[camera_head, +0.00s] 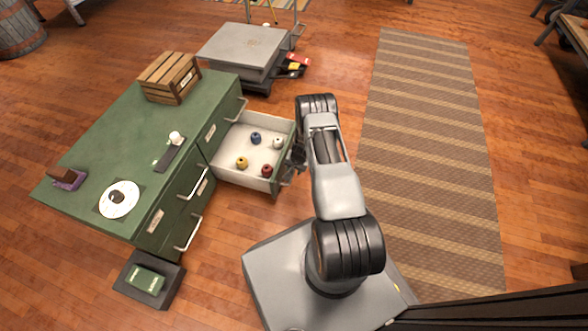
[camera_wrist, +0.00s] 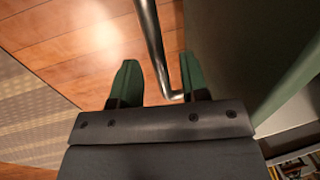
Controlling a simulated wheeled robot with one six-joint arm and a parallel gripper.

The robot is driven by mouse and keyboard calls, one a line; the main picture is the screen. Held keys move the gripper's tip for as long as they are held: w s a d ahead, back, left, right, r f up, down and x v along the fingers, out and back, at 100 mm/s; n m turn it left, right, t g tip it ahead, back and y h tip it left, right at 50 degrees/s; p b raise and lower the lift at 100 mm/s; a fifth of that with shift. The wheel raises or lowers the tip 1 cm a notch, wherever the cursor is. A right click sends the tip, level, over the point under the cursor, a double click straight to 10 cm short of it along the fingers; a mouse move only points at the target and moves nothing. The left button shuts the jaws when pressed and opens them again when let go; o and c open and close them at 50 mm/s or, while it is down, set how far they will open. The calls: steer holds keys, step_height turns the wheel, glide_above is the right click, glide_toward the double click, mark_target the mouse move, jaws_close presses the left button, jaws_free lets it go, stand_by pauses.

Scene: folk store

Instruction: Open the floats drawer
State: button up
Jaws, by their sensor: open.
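A drawer (camera_head: 231,169) with a pale interior is pulled well out of the green cabinet (camera_head: 118,121) in the head view. Several small round objects in blue, white, yellow and red lie in it. My gripper (camera_head: 291,168) is at the drawer's outer front, partly hidden by my arm. In the wrist view my gripper (camera_wrist: 160,82) is open, with a green finger on each side of the metal handle (camera_wrist: 152,40). The green drawer front (camera_wrist: 235,45) is at the right there. I cannot read the drawer's label.
Other handles (camera_head: 190,234) are on closed cabinet fronts. A wooden crate (camera_head: 169,78) and a white plate (camera_head: 119,199) are on the cabinet top. A grey platform (camera_head: 243,48) stands behind. A dark box (camera_head: 149,280) is on the floor. The striped rug (camera_head: 425,150) at the right is clear.

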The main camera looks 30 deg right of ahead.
step_height(320, 180, up, 13)
steer(key=s+d+p, duration=0.1)
steer(key=p, duration=0.4)
steer(key=shift+s+d+r, duration=0.15)
steer(key=shift+s+d, duration=0.2)
steer(key=shift+d, duration=0.05)
steer(key=a+r+n+p, duration=0.1)
steer(key=a+r+p, duration=0.3)
steer(key=r, duration=0.9)
steer(key=a+r+n+p, duration=0.15)
steer(key=r+p, duration=0.45)
steer(key=r, duration=0.8)
steer(key=a+r+n+p, duration=0.2)
steer(key=r+p, duration=0.3)
steer(key=r, duration=0.8)
steer(key=s+a+r+n+p, duration=0.1)
steer(key=s+r+p, duration=0.4)
steer(key=r, duration=0.6)
steer(key=s+a+r+n+t+h+p, duration=0.1)
steer(key=s+a+r+n+p, duration=0.1)
steer(key=s+r+p, duration=0.4)
steer(key=s+a+r+n+t+p, duration=0.1)
steer(key=s+a+r+p, duration=0.2)
steer(key=r, duration=1.2)
steer(key=s+p, duration=0.2)
steer(key=s, duration=0.3)
steer(key=shift+a+r+h+p, duration=0.3)
steer(key=shift+a+p, duration=0.05)
